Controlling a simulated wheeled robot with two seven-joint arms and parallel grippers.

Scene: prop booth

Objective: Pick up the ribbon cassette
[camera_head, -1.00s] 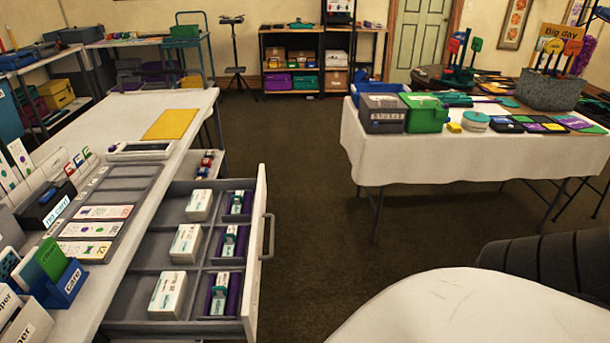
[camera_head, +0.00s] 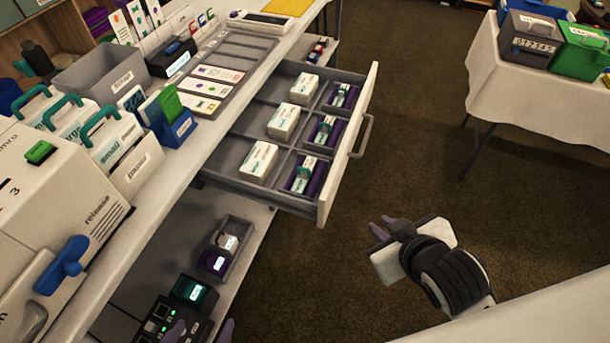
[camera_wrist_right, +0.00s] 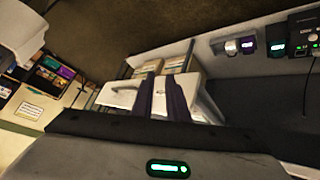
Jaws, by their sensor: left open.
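Small white-and-teal cassettes lie in purple holders in the right column of the open drawer (camera_head: 327,207): a back one (camera_head: 341,95), a middle one (camera_head: 324,131) and a front one (camera_head: 303,173). I cannot tell which is the ribbon cassette. My right gripper (camera_head: 382,227) is empty, to the right of the drawer front and apart from it. In the right wrist view its purple fingers (camera_wrist_right: 160,98) stand a little apart, with the white drawer front (camera_wrist_right: 118,98) behind them. My left gripper (camera_head: 201,332) is open at the bottom edge, by the lower shelf, mostly out of frame.
The lower shelf holds a grey tray (camera_head: 240,231) and a dark device (camera_head: 170,318). Bins and a label machine crowd the counter at left. Carpet (camera_head: 420,130) is clear right of the drawer; a white-clothed table (camera_head: 540,105) stands beyond.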

